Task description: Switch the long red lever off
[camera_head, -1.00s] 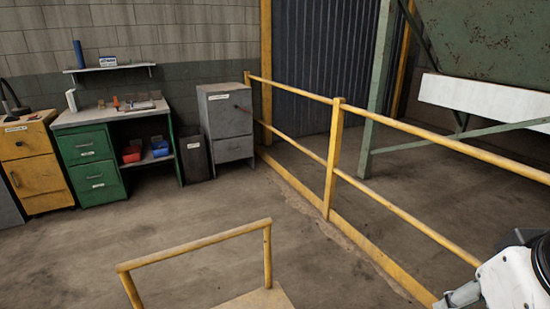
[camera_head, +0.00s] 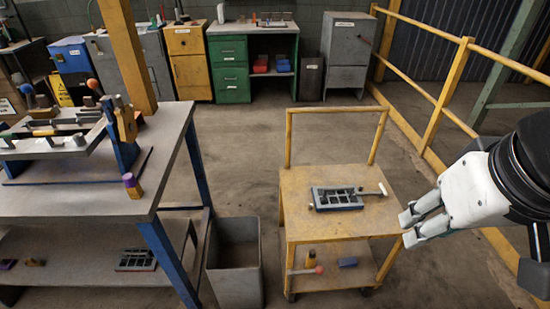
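A red-knobbed lever (camera_head: 94,86) stands up from the machine (camera_head: 60,140) on the left workbench. I cannot tell for sure which one is the long red lever. My gripper (camera_head: 407,229) is at the right, beside the cart's right edge and far from the machine. Its two white fingers look apart, with nothing between them. It touches no lever.
The yellow cart (camera_head: 300,221) carries a grey mold (camera_head: 336,197). A grey bin (camera_head: 234,264) stands between it and the blue-legged workbench (camera_head: 172,150). Yellow railings (camera_head: 450,85) run along the right. Open floor (camera_head: 240,140) lies behind; cabinets and a desk line the wall.

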